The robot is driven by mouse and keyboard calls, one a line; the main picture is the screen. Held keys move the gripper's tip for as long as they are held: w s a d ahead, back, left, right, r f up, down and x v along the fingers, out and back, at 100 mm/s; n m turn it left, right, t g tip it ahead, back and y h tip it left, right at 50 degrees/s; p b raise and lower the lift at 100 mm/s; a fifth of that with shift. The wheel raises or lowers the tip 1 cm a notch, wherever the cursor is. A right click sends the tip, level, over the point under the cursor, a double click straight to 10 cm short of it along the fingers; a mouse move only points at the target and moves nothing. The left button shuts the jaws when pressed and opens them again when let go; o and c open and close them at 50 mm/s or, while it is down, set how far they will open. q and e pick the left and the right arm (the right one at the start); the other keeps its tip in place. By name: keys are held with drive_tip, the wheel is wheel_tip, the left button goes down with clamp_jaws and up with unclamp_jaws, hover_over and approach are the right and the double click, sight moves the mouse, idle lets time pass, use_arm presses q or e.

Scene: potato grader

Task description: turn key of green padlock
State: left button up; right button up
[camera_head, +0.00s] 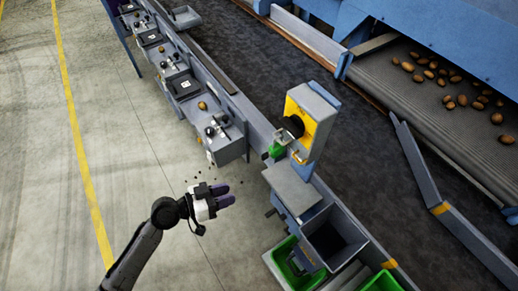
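The green padlock (276,150) hangs beside the yellow-faced box (312,112) with a round black knob (294,126), on a post at the edge of the conveyor. The padlock is small here, and I cannot make out its key. My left gripper (222,196) is to the left of and below the padlock in the picture, clear of it, over the concrete floor. Its two dark purple fingers point right, with a narrow gap between them and nothing seen in it. My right gripper is not in view.
A grey ledge (292,188) and an open grey bin (334,240) stand below the yellow box, with green crates (284,262) under them. A row of grey stations (222,140) lines the conveyor (250,60). Potatoes (450,80) lie on the upper right belt. The floor at left is clear.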

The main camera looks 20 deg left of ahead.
sight(262, 158)
use_arm(q)
drive_tip(key=w+d+r+t+p, duration=0.1)
drive_tip(key=w, duration=0.3)
drive_tip(key=w+d+r+m+t+p, duration=0.1)
drive_tip(key=w+d, duration=0.1)
drive_tip(key=w, duration=0.2)
drive_tip(key=w+d+r+t+y+p, duration=0.1)
drive_tip(key=w, duration=0.3)
drive_tip(key=shift+w+d+r+t+p, duration=0.1)
drive_tip(key=shift+d+r+t+p, duration=0.1)
drive_tip(key=shift+r+t+p, duration=0.15)
drive_tip(key=shift+x, duration=0.9)
drive_tip(key=shift+f, duration=0.15)
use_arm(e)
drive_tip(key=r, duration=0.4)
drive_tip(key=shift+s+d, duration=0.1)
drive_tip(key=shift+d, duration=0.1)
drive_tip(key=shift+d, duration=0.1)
use_arm(q)
drive_tip(key=shift+c, duration=0.6)
clamp_jaws()
